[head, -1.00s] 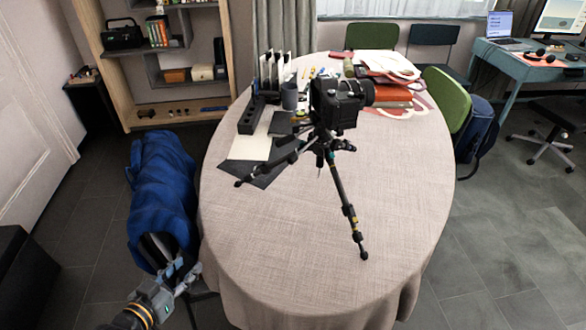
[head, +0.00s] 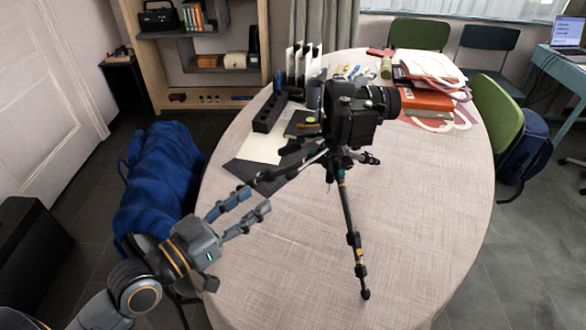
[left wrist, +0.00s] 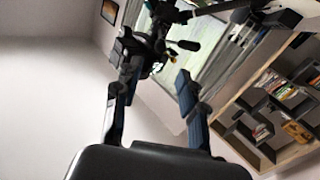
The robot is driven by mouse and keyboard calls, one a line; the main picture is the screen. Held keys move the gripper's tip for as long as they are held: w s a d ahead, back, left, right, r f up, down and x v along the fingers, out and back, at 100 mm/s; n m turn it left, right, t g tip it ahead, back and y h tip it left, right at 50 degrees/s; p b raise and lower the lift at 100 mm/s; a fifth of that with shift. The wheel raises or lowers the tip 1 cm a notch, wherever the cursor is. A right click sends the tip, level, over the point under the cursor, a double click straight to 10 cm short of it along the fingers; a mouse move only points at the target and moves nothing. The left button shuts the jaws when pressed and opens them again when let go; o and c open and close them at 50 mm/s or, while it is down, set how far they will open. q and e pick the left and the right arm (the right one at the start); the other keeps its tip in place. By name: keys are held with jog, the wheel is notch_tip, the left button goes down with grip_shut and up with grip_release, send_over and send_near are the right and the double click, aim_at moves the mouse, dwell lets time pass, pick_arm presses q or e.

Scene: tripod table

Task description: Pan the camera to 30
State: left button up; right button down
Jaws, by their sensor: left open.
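A black camera (head: 355,118) sits on a small black tripod (head: 350,225) on the oval table, its lens facing right. The tripod's legs are spread on the cloth. My left gripper (head: 257,198) is open and empty over the table's left edge, left of the tripod. Its fingers point right toward the tripod and camera. In the left wrist view, the open fingers (left wrist: 150,92) frame the lower part of the tripod head, whose handle (left wrist: 188,45) shows beyond them, apart from the fingers. No pan scale is readable. My right gripper is out of view.
The table (head: 270,290) has a light cloth, clear at the front. Papers (head: 262,148), a black holder (head: 270,113) and red folders (head: 425,98) lie behind the tripod. A blue cloth-draped chair (head: 160,180) stands at left, a green chair (head: 497,112) at right.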

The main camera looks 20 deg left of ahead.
aim_at(286, 177)
pick_arm(q)
jog(key=p+x, duration=0.1)
jog(key=x, duration=0.7)
jog(key=shift+r+p, duration=0.1)
jog(key=shift+p, duration=0.25)
jog(key=x, duration=0.2)
jog(key=shift+w, duration=0.25)
jog(key=shift+w+d, duration=0.3)
jog(key=shift+w, duration=0.1)
grip_shut()
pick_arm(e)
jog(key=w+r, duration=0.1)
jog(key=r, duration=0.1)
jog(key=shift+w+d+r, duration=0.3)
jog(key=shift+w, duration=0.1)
